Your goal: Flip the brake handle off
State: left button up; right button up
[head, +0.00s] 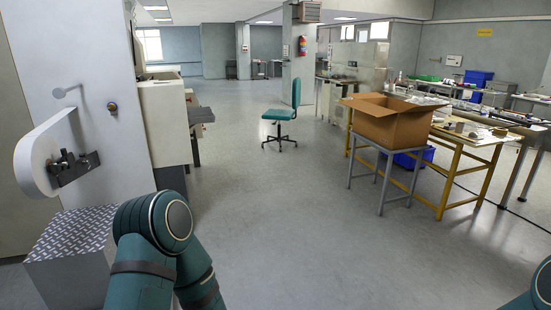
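A grey flow-wrapper panel (92,60) stands at the far left. I cannot tell for sure which of these is the brake handle. My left arm shows as teal links at the bottom left, in front of the panel, but its gripper is out of view. Only a bit of my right arm shows at the bottom right corner; its gripper is out of view.
A diamond-plate metal box (75,238) stands below the panel, beside my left arm. A brass knob (112,106) sits on the panel. An open cardboard box (395,122) rests on a grey stand (382,170). A green chair (283,113) stands farther back. The middle floor is clear.

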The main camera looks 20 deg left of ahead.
aim_at(85, 162)
jog(key=i+j+u, duration=0.15)
jog(key=i+u, duration=0.85)
jog(key=i+z, duration=0.5)
jog(key=z, duration=0.2)
jog(key=i+j+z, duration=0.2)
jog(key=z, duration=9.85)
